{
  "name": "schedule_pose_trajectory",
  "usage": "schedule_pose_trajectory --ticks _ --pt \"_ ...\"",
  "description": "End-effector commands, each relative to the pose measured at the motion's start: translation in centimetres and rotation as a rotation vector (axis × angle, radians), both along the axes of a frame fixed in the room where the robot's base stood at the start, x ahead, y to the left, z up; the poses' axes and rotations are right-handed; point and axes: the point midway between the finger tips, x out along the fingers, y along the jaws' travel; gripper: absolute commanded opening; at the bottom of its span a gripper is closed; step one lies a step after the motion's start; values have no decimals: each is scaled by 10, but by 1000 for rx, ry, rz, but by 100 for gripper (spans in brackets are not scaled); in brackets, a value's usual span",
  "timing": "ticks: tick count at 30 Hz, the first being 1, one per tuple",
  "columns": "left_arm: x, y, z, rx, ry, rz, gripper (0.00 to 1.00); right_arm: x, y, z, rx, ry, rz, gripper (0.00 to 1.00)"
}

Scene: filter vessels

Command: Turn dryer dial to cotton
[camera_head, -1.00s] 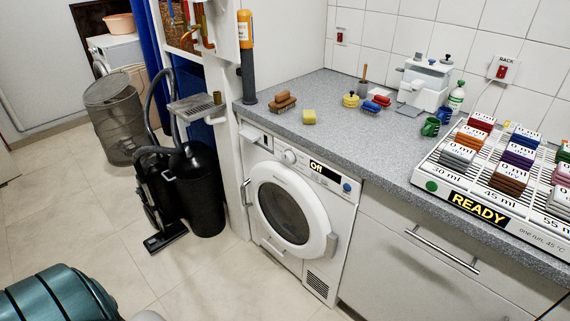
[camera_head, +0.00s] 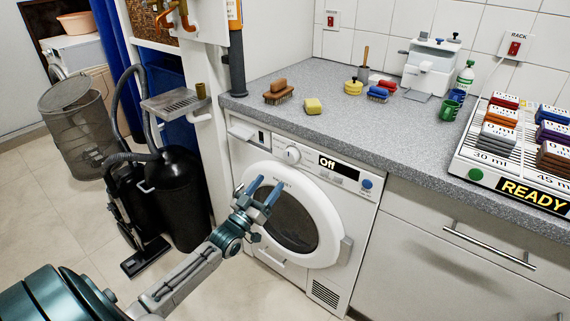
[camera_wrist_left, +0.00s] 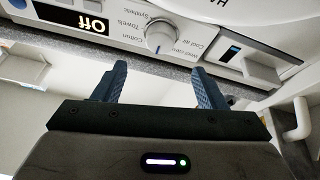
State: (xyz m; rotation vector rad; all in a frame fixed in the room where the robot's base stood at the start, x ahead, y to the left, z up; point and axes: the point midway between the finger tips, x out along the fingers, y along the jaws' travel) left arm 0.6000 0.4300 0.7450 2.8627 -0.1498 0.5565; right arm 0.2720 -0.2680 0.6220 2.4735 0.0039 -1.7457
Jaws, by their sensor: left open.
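The white dryer (camera_head: 344,214) stands under the grey counter with its round door shut. Its dial (camera_head: 292,155) is a white knob on the top panel, left of a display (camera_head: 339,167) that reads "Off". In the left wrist view the dial (camera_wrist_left: 161,36) is ringed by labels such as Towels, Synthetic, Cool air and Cotton, and the picture is upside down. My left gripper (camera_head: 262,188) is open and empty in front of the dryer door, below the dial and apart from it. Its two blue fingers (camera_wrist_left: 158,84) also show in the left wrist view. My right gripper is not in view.
A blue button (camera_head: 367,183) sits right of the display. A black vacuum cleaner (camera_head: 172,200) and a mesh bin (camera_head: 80,125) stand on the floor at left. A rack (camera_head: 520,150) reads "READY" at right.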

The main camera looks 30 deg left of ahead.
Motion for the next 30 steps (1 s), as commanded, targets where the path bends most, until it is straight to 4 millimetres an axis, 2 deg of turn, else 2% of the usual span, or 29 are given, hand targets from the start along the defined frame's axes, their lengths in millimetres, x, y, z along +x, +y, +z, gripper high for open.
schedule_pose_trajectory --ticks 9,15,21,28,29,30 --pt "54 -3 21 1 -1 3 65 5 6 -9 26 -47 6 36" --pt "80 -5 31 1 2 2 65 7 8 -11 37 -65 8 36" --pt "90 -5 35 1 4 3 65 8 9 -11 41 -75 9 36" --pt "91 -5 35 1 5 2 65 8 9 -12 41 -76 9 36" --pt "91 -5 35 1 5 2 63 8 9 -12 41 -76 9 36" --pt "91 -5 35 1 5 2 55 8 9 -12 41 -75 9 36"
